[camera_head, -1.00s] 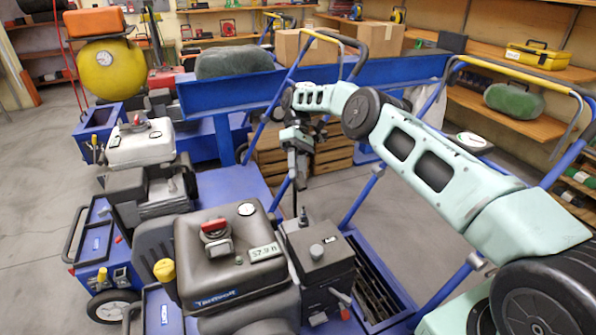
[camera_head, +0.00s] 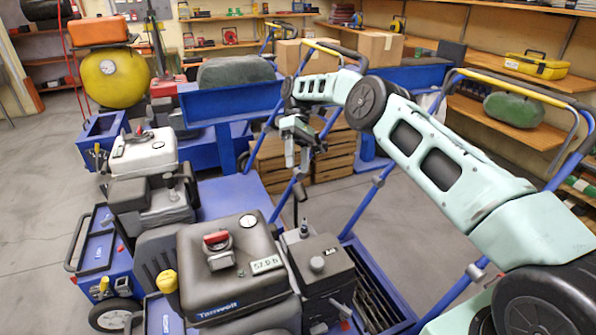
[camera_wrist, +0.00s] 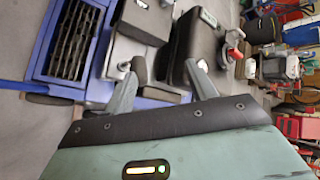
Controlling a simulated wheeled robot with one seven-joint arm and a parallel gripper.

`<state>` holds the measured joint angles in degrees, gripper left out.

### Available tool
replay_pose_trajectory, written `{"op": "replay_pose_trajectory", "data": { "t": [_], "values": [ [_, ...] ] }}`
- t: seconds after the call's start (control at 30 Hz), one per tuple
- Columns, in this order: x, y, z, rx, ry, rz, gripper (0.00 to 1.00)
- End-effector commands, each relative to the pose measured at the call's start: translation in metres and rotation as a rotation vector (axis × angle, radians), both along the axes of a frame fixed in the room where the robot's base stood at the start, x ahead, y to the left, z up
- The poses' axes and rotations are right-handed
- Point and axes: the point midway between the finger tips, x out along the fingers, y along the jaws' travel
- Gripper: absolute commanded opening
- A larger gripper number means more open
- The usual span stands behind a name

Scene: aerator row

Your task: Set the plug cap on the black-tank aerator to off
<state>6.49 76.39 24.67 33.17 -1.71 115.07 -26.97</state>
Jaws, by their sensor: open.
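The black-tank aerator (camera_head: 235,275) stands in the front of the head view. It has a dark tank with a red-topped cap (camera_head: 217,240) and a grey engine box (camera_head: 318,265) to its right. A slim dark piece, which looks like the plug cap (camera_head: 299,190), stands above that box near a small plug; whether they touch is unclear. My gripper (camera_head: 297,160) is above it, pointing down, open and seemingly empty. In the wrist view, my gripper's fingers (camera_wrist: 163,70) are spread apart. A dark rounded piece (camera_wrist: 139,68) shows beside the left finger; I cannot tell if it touches.
A white-tank aerator (camera_head: 143,155) stands to the left behind. A yellow round tank (camera_head: 115,75) is farther back. Blue handle bars (camera_head: 355,210) rise close around my arm. Wooden crates (camera_head: 335,150) and shelves stand behind. Grey floor is open at the far left.

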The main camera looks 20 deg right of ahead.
Motion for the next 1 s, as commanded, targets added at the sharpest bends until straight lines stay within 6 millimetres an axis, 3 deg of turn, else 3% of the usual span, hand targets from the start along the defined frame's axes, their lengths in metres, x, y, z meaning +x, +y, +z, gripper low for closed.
{"op": "replay_pose_trajectory", "data": {
  "t": [0.03, 0.13, 0.5, 0.53, 0.67, 0.73, 0.87, 1.0],
  "values": [
    [0.000, 0.000, 0.016, 0.000, 0.000, 0.000, 0.56],
    [0.000, 0.000, 0.025, 0.001, 0.001, 0.001, 0.56],
    [0.000, 0.001, 0.028, 0.001, 0.000, 0.000, 0.56],
    [0.000, 0.001, 0.028, 0.001, 0.000, 0.000, 0.54],
    [-0.001, 0.007, 0.032, -0.003, -0.008, 0.007, 0.17],
    [-0.003, 0.018, 0.040, -0.011, -0.025, 0.017, 0.00],
    [-0.014, 0.055, 0.063, -0.039, -0.079, 0.048, 0.00],
    [-0.040, 0.100, 0.089, -0.074, -0.154, 0.077, 0.00]
  ]
}}
